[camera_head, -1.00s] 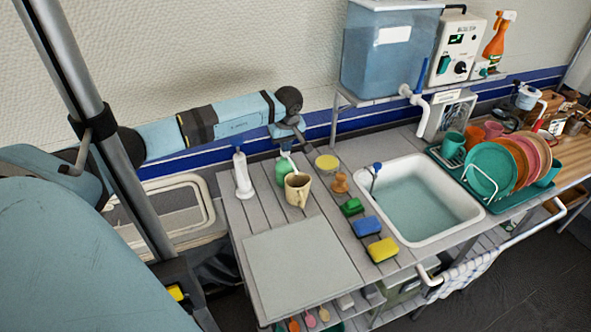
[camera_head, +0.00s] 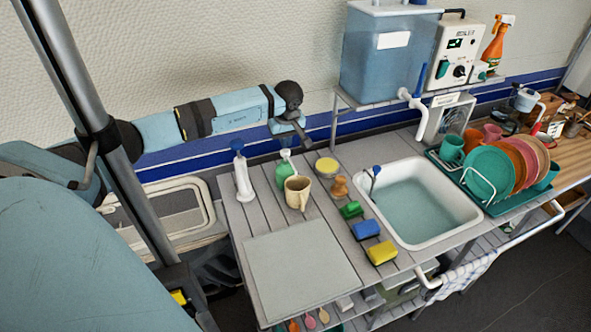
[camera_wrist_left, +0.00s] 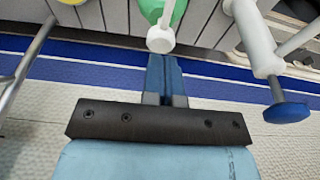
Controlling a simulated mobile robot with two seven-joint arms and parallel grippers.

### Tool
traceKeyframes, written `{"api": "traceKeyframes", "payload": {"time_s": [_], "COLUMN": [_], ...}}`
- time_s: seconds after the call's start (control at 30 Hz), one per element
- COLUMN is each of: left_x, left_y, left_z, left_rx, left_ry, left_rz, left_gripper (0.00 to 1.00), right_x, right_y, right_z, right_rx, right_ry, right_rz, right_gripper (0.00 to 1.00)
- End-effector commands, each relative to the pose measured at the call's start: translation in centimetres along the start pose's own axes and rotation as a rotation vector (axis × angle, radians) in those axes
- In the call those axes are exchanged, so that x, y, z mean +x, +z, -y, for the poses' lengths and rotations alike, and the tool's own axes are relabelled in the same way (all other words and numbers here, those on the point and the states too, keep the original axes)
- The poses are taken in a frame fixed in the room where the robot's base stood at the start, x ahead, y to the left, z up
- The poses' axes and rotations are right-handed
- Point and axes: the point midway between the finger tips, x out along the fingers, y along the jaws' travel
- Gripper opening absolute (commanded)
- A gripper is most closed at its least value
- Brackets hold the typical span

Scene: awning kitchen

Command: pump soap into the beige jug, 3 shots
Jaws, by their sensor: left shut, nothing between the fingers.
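The beige jug (camera_head: 291,196) stands upright on the slatted counter. Directly behind it is the green soap bottle (camera_head: 283,172) with a white pump head (camera_head: 285,154). I cannot tell whether the spout reaches over the jug's opening. My left gripper (camera_head: 302,138) is shut and empty, above and behind the pump head, with a gap between them. In the left wrist view, the shut fingers (camera_wrist_left: 165,75) point toward the white pump head (camera_wrist_left: 161,40), and part of the green bottle (camera_wrist_left: 178,12) shows beyond; the jug does not show. My right gripper is not in view.
A white bottle with a blue top (camera_head: 243,182) stands left of the soap bottle. A yellow-lidded jar (camera_head: 327,166), a brown item (camera_head: 339,187) and sponges (camera_head: 367,229) lie to the right, beside the sink basin (camera_head: 425,205). A bare grey board (camera_head: 300,272) lies in front.

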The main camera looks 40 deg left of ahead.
Motion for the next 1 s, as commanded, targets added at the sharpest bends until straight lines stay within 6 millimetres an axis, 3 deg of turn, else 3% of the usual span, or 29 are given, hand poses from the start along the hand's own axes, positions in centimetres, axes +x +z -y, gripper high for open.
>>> {"api": "traceKeyframes", "payload": {"time_s": [0.6,1.0], "left_x": [-0.2,-3.7], "left_y": [-0.1,-0.8], "left_z": [0.0,0.0], "left_rx": [0.0,0.0], "left_ry": [0.001,0.001], "left_rz": [-0.001,-0.002], "left_gripper": [0.0,0.0], "right_x": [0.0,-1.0], "right_y": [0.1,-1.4], "right_z": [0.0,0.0], "right_rx": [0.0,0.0], "right_ry": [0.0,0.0], "right_rz": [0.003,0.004], "right_gripper": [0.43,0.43]}}
